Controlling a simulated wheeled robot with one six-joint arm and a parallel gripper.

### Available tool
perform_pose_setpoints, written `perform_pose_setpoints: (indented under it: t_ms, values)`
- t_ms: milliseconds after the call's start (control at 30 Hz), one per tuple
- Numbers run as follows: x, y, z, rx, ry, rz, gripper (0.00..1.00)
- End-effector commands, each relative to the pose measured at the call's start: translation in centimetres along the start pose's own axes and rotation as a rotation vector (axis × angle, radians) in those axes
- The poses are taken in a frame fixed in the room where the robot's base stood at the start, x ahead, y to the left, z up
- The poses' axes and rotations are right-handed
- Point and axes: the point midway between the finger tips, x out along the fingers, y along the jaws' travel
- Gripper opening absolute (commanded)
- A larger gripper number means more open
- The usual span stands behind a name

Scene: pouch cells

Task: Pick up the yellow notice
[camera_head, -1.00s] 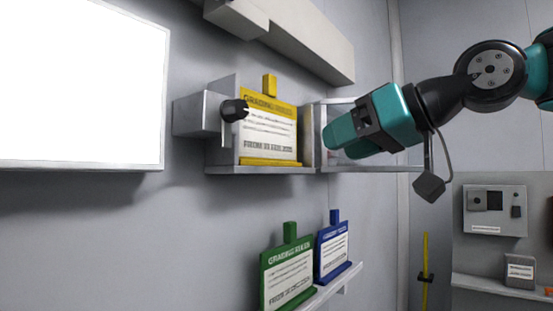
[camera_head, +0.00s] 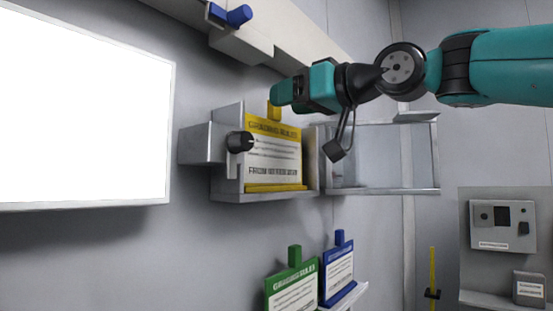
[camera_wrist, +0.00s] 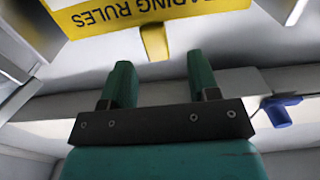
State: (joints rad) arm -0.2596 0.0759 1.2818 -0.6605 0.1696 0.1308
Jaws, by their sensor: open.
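The yellow notice (camera_head: 273,153) stands upright in a grey metal wall holder (camera_head: 262,197), with a yellow tab (camera_head: 274,111) on its top edge. In the wrist view the notice (camera_wrist: 140,8) appears upside down at the top, and its tab (camera_wrist: 154,42) points toward the gap between my fingers. My gripper (camera_wrist: 157,80) is open and empty, its two green fingers apart. The tab lies just beyond the fingertips, nearer the left-right middle of the gap. In the head view my gripper (camera_head: 280,95) is beside the top of the tab, and its fingers are hard to make out.
A black knob (camera_head: 239,142) sticks out left of the notice. An empty metal frame (camera_head: 385,190) is on the right. A light beam with a blue knob (camera_head: 238,15) runs above. Green (camera_head: 292,288) and blue (camera_head: 338,270) notices stand on a lower shelf.

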Motion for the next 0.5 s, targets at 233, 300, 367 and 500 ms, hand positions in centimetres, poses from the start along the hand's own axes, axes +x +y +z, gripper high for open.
perform_pose_setpoints:
  t_ms: [233,300,367,500]
  values:
    - [2.5,0.0,0.1,0.002,-0.003,-0.002,0.55]
    - [3.6,0.1,0.3,0.002,-0.003,-0.003,0.55]
    - [4.4,0.1,0.3,0.001,-0.002,-0.001,0.55]
    - [5.5,0.1,0.6,-0.001,0.0,0.0,0.55]
